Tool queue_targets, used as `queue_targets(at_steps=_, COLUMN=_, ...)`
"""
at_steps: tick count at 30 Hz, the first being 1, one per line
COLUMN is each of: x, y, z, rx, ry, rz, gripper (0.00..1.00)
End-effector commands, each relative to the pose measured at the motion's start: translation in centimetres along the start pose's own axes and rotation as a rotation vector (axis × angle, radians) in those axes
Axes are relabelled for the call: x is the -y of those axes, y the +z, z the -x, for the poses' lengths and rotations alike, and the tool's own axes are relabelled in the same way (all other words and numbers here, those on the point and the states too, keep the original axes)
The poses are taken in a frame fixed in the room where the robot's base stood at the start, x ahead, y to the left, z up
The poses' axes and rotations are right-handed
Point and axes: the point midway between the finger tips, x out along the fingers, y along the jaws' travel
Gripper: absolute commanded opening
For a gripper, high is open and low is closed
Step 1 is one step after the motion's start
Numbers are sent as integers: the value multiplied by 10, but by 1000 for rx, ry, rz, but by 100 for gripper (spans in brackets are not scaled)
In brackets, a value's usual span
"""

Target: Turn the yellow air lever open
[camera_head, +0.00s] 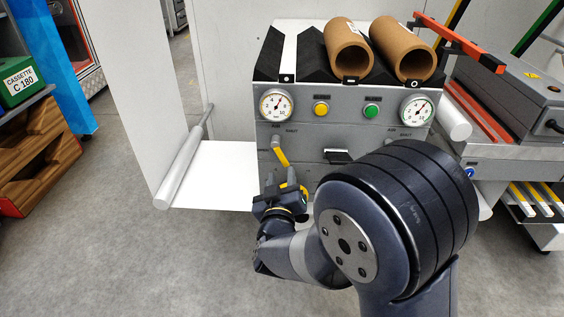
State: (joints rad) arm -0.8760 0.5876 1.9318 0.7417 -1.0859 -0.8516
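The yellow air lever (282,157) sits on the left part of the front of the grey machine (310,135), below the left round gauge (276,104). It slants down to the right from a pale pivot. My gripper (284,183) is low in front of the panel, just below the lever's lower end in the picture. Whether it touches the lever cannot be told. The fingers are small and seen from behind, so their opening is unclear. My arm hides the lower right of the panel.
The panel also has a yellow button (321,108), a green button (371,111), a right gauge (418,110) and a black handle (337,156). Two brown tubes (347,46) lie on top. A white shelf (222,176) with a grey roller (182,168) stands left. Floor at left is clear.

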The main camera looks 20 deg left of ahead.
Motion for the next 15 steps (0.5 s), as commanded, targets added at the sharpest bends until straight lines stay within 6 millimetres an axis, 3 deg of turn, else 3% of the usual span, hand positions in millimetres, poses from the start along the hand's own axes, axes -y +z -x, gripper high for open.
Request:
queue_targets(at_steps=6, x=0, y=3, z=-43, rx=0, ry=3, rz=-2, gripper=36)
queue_targets(at_steps=15, x=0, y=1, z=-70, rx=0, ry=-1, rz=-1, gripper=36)
